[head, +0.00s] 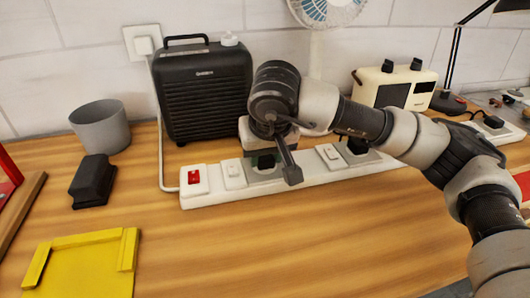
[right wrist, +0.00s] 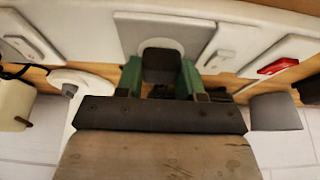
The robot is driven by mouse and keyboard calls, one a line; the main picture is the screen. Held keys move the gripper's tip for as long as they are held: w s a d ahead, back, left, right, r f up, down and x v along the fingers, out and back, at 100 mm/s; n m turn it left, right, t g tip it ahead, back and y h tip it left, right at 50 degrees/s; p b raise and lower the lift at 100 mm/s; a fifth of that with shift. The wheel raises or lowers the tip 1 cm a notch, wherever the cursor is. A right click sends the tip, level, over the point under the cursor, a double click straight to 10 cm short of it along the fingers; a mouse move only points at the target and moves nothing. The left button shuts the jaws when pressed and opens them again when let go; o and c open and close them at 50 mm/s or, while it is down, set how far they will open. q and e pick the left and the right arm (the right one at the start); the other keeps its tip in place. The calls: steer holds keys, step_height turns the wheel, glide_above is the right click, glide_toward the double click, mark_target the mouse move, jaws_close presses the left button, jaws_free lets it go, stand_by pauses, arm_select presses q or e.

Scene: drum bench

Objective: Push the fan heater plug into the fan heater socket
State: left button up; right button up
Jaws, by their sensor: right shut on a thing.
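My right gripper (head: 265,160) is over the left part of the white power strip (head: 215,197), pointing down. In the right wrist view its green-tipped fingers (right wrist: 161,78) are shut on a dark plug (right wrist: 161,64), taken as the fan heater plug. The plug is in front of a grey socket plate (right wrist: 135,36), taken as the fan heater socket. The plate also shows below the gripper in the head view (head: 262,176). The plug covers the middle of the socket, so I cannot tell how deep it sits. My left gripper is not in view.
A red switch (head: 194,177) is at the strip's left end, with white switches (head: 234,170) along it. A black appliance (head: 204,90) stands behind. A grey cup (head: 101,126), a black block (head: 93,181) and a yellow tray (head: 82,270) are left. The front bench is clear.

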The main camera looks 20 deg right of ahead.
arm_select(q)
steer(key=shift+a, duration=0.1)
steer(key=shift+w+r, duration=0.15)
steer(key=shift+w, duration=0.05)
arm_select(e)
steer(key=shift+f, duration=0.1)
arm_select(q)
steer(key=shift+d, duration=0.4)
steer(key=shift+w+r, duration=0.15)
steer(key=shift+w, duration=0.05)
arm_select(e)
steer(key=shift+f, duration=0.1)
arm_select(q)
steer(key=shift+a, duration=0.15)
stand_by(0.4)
arm_select(e)
steer(key=o, duration=1)
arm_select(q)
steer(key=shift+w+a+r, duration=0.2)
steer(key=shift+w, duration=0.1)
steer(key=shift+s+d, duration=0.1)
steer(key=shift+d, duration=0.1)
